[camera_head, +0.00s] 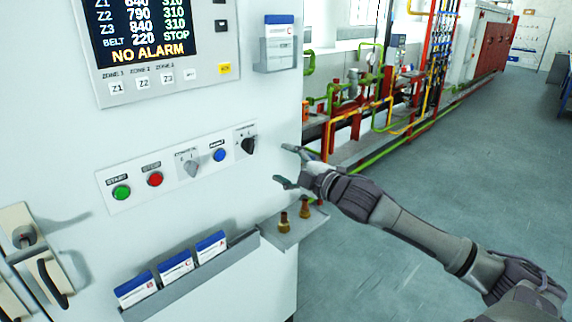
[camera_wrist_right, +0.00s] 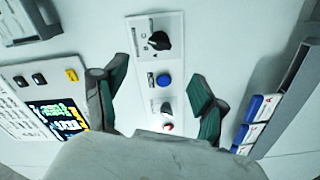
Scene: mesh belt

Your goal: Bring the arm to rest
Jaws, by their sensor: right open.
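My right gripper (camera_head: 285,166) is open and empty, in front of the white cabinet's right edge. Its fingertips are to the right of and below the black rotary knob (camera_head: 248,145) and look apart from it. In the right wrist view the open fingers frame the control strip, with the blue button (camera_wrist_right: 163,81) between them and the same black knob (camera_wrist_right: 159,41) above. My right arm (camera_head: 420,237) reaches in from the lower right. My left gripper is not in view.
The cabinet carries a green button (camera_head: 121,192), a red button (camera_head: 155,179), a grey knob (camera_head: 191,167) and a screen (camera_head: 150,30) reading NO ALARM. A card rack (camera_head: 192,277) and a small shelf (camera_head: 291,232) with brass fittings jut out below. Grey floor (camera_head: 450,170) is clear at right.

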